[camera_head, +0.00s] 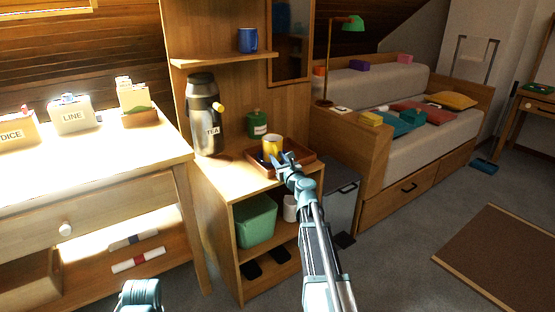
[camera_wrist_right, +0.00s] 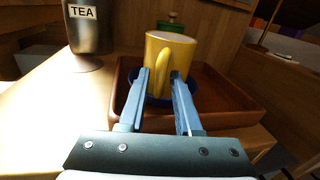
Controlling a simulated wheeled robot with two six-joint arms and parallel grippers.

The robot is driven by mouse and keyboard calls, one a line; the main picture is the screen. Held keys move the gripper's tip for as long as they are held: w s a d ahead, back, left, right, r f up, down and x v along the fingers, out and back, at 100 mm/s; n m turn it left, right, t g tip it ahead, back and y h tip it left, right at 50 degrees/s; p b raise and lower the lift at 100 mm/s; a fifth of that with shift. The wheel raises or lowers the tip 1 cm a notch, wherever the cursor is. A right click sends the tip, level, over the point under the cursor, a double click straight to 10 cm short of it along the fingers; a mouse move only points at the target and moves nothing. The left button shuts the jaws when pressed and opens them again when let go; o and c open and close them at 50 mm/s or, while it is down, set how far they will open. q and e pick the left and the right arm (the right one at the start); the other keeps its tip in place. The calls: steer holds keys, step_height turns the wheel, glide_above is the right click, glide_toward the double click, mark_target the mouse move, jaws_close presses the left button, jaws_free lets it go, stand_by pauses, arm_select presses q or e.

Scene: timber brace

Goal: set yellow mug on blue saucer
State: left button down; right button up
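The yellow mug (camera_head: 272,145) stands upright over the brown tray (camera_head: 304,167) on the wooden cabinet. In the right wrist view the mug (camera_wrist_right: 172,55) has its handle towards me. The blue saucer (camera_wrist_right: 158,101) shows directly beneath the mug, which appears to rest on it; the exact contact is partly hidden by my fingers. My right gripper (camera_head: 283,158) is at the near side of the mug. Its fingers (camera_wrist_right: 161,76) are apart, one on each side of the handle, with gaps visible. My left gripper is not in view; only a part of my left arm shows at the bottom.
A tea dispenser (camera_head: 205,115) stands left of the tray, and a green canister (camera_head: 257,124) stands behind it. A blue mug (camera_head: 248,40) is on the shelf above. A green bin (camera_head: 254,220) and a white cup (camera_head: 290,208) sit in the cabinet below.

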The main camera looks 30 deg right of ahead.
steer(key=shift+o, duration=0.8)
steer(key=shift+r, duration=0.1)
steer(key=s+a, duration=0.1)
steer(key=s, duration=1.1)
steer(key=shift+a, duration=0.25)
